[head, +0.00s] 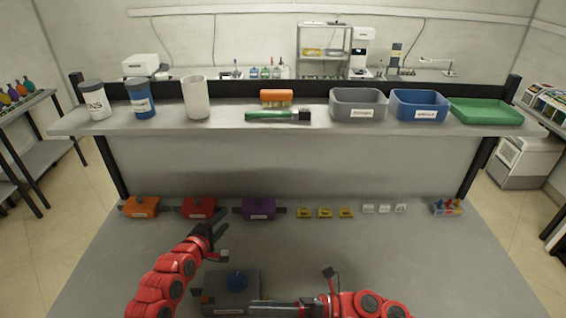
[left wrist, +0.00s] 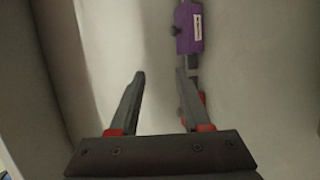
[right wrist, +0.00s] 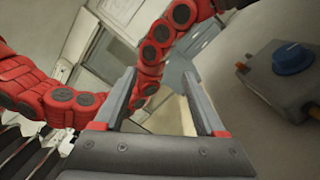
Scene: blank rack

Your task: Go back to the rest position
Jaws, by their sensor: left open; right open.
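My left gripper (head: 216,228) is open over the table, in front of the purple and red boxes in the head view. In the left wrist view its two fingers (left wrist: 159,76) stand apart with nothing between them. My right gripper (head: 258,307) is low at the front of the table, pointing left, just in front of a grey box with a blue knob (head: 237,282). In the right wrist view its fingers (right wrist: 159,75) are apart and empty, and the blue knob (right wrist: 292,58) shows to the right. Both arms are bent.
Orange (head: 140,207), red (head: 198,208) and purple (head: 258,208) boxes line the table's back, with small yellow (head: 324,213) and white pieces further right. The shelf (head: 320,128) above holds bottles, a cup and bins (head: 358,104).

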